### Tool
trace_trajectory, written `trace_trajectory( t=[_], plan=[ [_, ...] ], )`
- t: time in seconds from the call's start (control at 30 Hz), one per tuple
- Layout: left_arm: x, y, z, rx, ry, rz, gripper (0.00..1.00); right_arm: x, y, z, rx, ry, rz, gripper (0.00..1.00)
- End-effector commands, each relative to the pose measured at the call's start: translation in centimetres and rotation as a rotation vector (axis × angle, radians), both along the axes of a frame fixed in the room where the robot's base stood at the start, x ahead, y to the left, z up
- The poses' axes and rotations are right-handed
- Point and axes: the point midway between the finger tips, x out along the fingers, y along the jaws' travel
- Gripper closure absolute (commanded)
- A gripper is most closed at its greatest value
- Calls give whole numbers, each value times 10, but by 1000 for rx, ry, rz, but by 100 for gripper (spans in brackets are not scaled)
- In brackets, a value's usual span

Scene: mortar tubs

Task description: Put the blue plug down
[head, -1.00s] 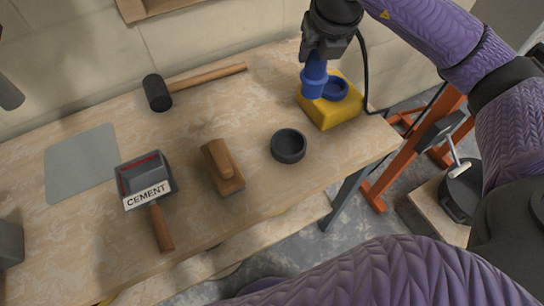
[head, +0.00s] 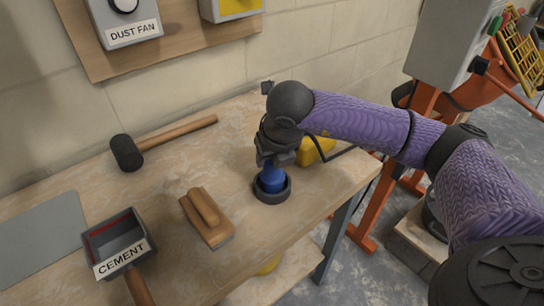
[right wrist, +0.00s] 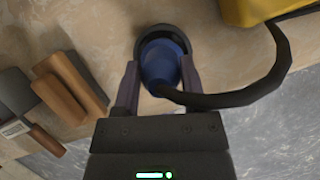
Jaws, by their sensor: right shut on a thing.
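The blue plug (head: 271,180) is upright in my right gripper (head: 272,163), with its lower end inside the round dark holder (head: 272,195) on the workbench. In the right wrist view the plug (right wrist: 163,66) sits between the two fingers of my right gripper (right wrist: 159,84), which are shut on it. The holder's dark rim (right wrist: 143,44) shows around its far side. I cannot tell whether the plug touches the holder's bottom. My left gripper is not in view.
A yellow box (head: 318,150) stands just behind my right gripper, partly hidden. A wooden float (head: 206,217), a cement scoop (head: 116,243) and a mallet (head: 127,152) lie to the left. The bench's right edge is close by.

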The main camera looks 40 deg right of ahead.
Motion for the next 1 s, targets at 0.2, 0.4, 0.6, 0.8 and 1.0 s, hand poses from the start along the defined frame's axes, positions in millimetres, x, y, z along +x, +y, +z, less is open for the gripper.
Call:
trace_trajectory(
  t=[0.2,0.4,0.6,0.8,1.0],
  plan=[
    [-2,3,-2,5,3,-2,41,0,0,-3,0,1,0,23],
    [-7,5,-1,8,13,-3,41,0,0,-3,0,1,1,11],
    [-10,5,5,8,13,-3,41,-1,1,7,0,-1,1,11],
    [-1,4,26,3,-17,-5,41,-21,5,59,0,-6,3,11],
    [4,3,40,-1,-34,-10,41,-39,9,101,-2,-4,2,11]
  ],
)
